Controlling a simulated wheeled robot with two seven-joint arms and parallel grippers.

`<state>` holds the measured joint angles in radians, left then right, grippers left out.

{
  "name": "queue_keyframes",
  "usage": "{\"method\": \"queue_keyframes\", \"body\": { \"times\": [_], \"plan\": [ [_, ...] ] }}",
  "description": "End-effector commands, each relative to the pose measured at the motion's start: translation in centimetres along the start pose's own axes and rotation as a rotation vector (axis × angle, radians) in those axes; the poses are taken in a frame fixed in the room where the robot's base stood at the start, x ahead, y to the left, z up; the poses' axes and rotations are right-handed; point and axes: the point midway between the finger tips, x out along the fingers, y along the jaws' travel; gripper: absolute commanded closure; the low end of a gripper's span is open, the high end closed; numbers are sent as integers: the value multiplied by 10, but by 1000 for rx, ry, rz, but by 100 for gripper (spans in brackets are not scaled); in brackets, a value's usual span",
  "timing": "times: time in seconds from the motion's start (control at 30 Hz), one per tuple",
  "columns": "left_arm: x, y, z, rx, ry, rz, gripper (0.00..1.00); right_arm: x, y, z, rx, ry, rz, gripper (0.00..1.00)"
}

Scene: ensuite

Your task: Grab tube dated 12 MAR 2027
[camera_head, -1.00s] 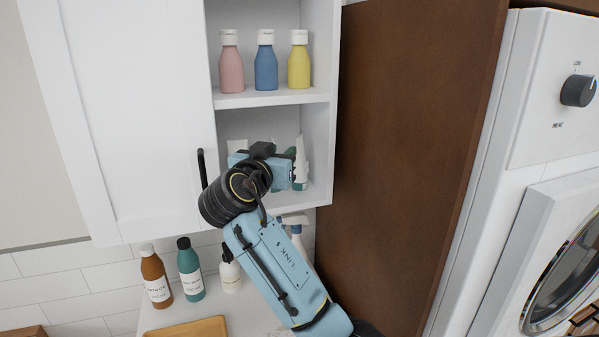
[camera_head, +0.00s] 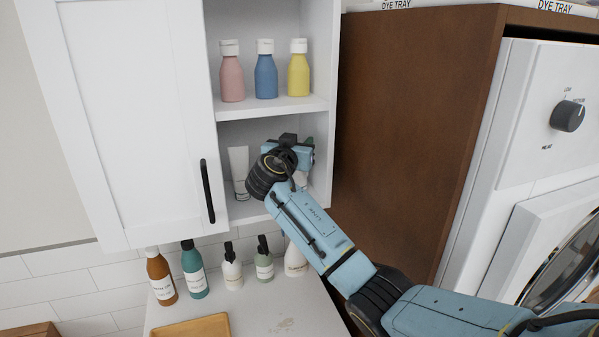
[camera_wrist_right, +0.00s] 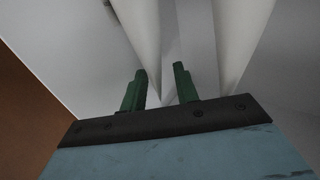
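My right gripper (camera_head: 290,152) is inside the lower compartment of the open wall cabinet, in front of the shelf's contents. In the right wrist view its two green fingers (camera_wrist_right: 160,88) stand apart, with no tube clearly held between them. A white tube (camera_head: 239,170) stands upright on the shelf to the left of the gripper. In the right wrist view, pale tube-like shapes rise beyond the fingers, one at the left (camera_wrist_right: 143,35) and one at the right (camera_wrist_right: 238,40). The gripper hides whatever is behind it in the head view. No date can be read on any tube. My left gripper is out of view.
Pink (camera_head: 231,75), blue (camera_head: 265,72) and yellow (camera_head: 298,72) bottles stand on the shelf above. The cabinet door (camera_head: 140,120) is at the left and a brown panel (camera_head: 405,130) at the right. Several bottles stand on the counter (camera_head: 275,315) below, beside a wooden tray (camera_head: 195,328).

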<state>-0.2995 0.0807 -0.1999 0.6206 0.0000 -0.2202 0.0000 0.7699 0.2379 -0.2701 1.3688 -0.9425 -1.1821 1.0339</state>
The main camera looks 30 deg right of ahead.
Motion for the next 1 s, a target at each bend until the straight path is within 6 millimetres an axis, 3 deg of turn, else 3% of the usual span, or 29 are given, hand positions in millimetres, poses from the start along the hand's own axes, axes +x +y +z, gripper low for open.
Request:
{"method": "queue_keyframes", "body": {
  "times": [0.2, 0.43, 1.0],
  "plan": [
    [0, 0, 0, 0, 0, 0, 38, 1, 0, 1, 0, 0, 0, 70],
    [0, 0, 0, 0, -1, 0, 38, 0, 0, 1, 0, -1, 0, 100],
    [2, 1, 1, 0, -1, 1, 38, 0, 0, -2, 2, 1, 0, 100]
  ]
}}
